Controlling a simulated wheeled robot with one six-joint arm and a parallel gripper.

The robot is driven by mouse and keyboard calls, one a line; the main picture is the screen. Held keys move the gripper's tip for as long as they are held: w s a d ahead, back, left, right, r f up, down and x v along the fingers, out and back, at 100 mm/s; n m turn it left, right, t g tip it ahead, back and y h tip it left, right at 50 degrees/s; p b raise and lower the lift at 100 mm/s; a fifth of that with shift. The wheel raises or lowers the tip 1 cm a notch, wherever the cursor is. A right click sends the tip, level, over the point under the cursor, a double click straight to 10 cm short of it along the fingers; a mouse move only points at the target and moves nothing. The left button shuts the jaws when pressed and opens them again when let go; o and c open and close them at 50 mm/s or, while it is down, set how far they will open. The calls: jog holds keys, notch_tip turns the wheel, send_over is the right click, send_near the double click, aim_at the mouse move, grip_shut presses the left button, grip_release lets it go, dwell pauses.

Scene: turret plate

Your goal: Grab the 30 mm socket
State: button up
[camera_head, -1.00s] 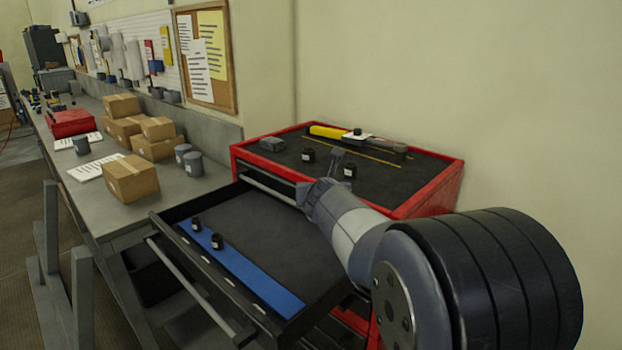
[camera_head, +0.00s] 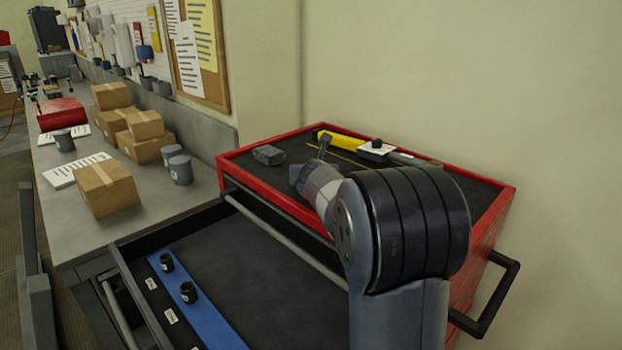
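Two black sockets stand upright on the blue strip in the open drawer: one farther back (camera_head: 166,262), one nearer (camera_head: 188,292). Another small dark piece (camera_head: 376,144) sits on a white pad on the cabinet top, right of my gripper. Size marks are too small to read, so I cannot tell which socket is 30 mm. The cabinet top near my gripper is hidden by my arm.
A grey block (camera_head: 268,155) and a yellow tool (camera_head: 340,141) lie on the cabinet top. The open drawer (camera_head: 250,270) juts out below, its floor mostly bare. A bench (camera_head: 130,215) with cardboard boxes (camera_head: 106,190) and grey cups stands left. A black handle (camera_head: 487,300) sticks out right.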

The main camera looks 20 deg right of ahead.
jog(key=shift+s+d+r, duration=0.1)
jog(key=shift+d, duration=0.1)
jog(key=c, duration=0.3)
jog(key=shift+w, duration=0.2)
jog(key=c, duration=0.9)
jog(key=shift+r, duration=0.1)
